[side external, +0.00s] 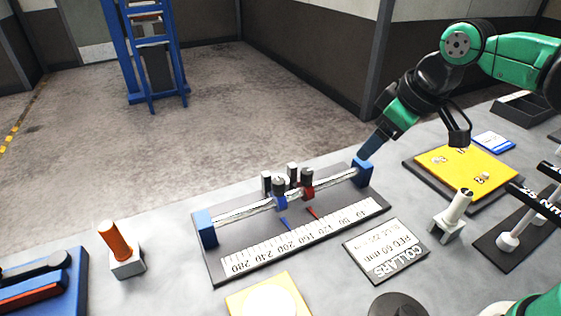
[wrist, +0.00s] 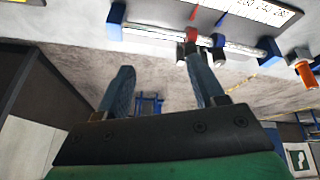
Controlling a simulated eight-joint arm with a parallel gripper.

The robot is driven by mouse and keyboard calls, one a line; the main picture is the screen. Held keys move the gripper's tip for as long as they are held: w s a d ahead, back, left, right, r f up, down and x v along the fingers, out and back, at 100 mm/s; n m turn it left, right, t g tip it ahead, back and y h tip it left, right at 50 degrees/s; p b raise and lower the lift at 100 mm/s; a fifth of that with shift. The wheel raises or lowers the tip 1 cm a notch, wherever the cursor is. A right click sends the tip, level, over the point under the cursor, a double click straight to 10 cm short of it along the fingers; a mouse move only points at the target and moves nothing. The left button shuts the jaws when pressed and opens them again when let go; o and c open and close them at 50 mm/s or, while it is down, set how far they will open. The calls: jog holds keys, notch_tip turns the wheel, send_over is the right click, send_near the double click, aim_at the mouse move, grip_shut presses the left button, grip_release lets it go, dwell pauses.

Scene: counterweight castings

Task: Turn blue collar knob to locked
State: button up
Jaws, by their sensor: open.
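The blue collar (side external: 281,203) sits on the silver rod, left of the red collar (side external: 308,192). The knob (side external: 279,183) on the blue collar is dark and stands upright; I cannot tell its setting. A blue pointer (side external: 285,223) reaches from it toward the scale. My gripper (side external: 371,150) is at the rod's right end, close to the right blue end block (side external: 363,173) and away from the blue collar. In the wrist view my gripper (wrist: 160,63) is open and empty, with the blue collar (wrist: 219,40) beyond its right finger.
A white numbered scale (side external: 300,237) lies in front of the rod on the dark base. A collars card (side external: 386,250) lies front right. An orange-handled tool (side external: 115,240) stands in a holder at left. A yellow board (side external: 465,170) lies at right.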

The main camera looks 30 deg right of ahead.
jog(key=w+a+n+g, duration=0.3)
jog(key=w+a+n, duration=0.2)
jog(key=a+n, duration=0.1)
jog(key=n+g, duration=0.2)
jog(key=n, duration=0.2)
send_over(278, 180)
jog(key=f, duration=0.3)
jog(key=shift+d+h, duration=0.2)
jog(key=shift+h, duration=0.1)
jog(key=shift+a+f+n, duration=0.2)
jog(key=shift+n, duration=0.1)
jog(key=shift+f, duration=2.8)
grip_shut()
